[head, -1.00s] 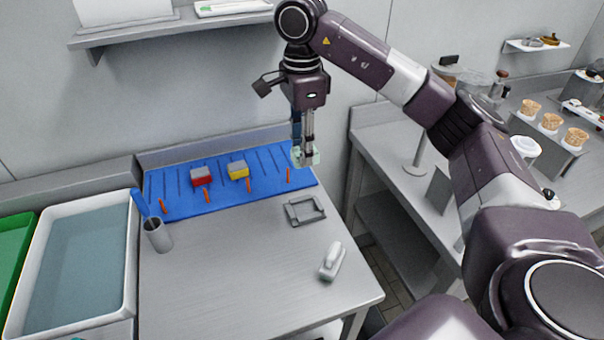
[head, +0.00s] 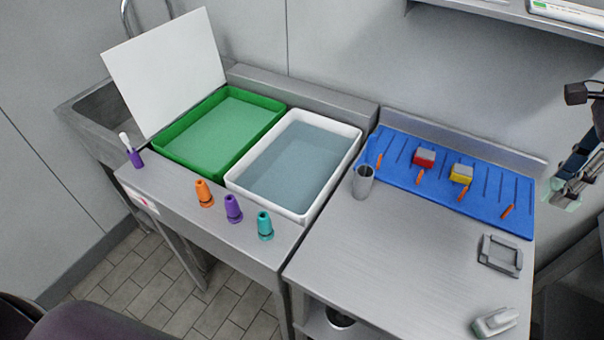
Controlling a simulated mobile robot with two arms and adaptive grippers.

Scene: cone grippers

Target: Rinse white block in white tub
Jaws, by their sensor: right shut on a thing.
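The white tub (head: 241,188) stands left of centre, with still blue-grey water (head: 300,165) in it. My left gripper is out of view.
A green tub (head: 165,151) adjoins the white one. Orange (head: 204,193), purple (head: 233,208) and teal (head: 265,225) cones stand in front. A grey cup (head: 363,183) stands by the blue mat (head: 520,222), which holds red (head: 424,158) and yellow (head: 461,174) blocks.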

